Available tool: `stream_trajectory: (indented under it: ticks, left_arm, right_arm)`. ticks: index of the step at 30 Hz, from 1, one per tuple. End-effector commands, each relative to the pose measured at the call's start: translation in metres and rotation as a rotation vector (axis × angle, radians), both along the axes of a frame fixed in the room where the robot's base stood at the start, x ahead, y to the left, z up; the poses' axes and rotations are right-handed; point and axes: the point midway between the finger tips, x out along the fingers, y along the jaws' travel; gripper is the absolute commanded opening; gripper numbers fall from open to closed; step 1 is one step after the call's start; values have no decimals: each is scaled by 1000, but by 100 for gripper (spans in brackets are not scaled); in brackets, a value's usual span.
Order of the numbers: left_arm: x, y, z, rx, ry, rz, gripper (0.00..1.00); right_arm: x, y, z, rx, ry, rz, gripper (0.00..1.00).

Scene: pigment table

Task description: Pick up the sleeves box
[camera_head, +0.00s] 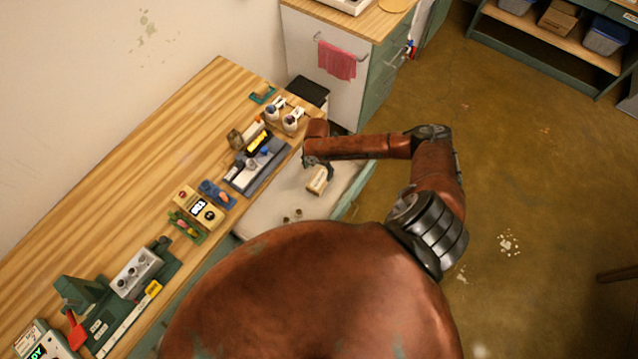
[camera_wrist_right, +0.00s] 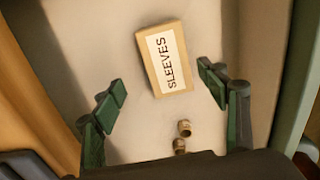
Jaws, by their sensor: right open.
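The sleeves box (camera_wrist_right: 164,58) is a small tan box with a white label reading SLEEVES. It lies on a pale surface inside what looks like an open drawer. In the head view the box (camera_head: 317,181) lies just below my right gripper (camera_head: 319,168). In the right wrist view my right gripper (camera_wrist_right: 160,90) is open, with one green-padded finger on each side, and the box lies ahead of and between the fingertips, apart from both. My left gripper is not in view.
Two small metal sleeves (camera_wrist_right: 181,136) lie near the box in the drawer. The drawer's green wall (camera_wrist_right: 297,80) runs along the right. The wooden bench (camera_head: 150,140) holds several devices, including a grey tray (camera_head: 257,168) beside the drawer.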

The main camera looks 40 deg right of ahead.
Motion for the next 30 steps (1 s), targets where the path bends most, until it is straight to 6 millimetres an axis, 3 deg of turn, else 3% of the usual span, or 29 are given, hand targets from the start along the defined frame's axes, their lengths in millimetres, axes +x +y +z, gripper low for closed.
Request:
stream_trajectory:
  ticks: [18,28,30]
  left_arm:
    - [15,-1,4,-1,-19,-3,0]
    - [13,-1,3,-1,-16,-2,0]
    - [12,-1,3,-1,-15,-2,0]
  right_arm:
    - [-9,-3,-71,-1,1,-4,67]
    - [-9,-3,-78,0,0,-2,67]
    - [-9,-3,-78,0,0,-2,63]
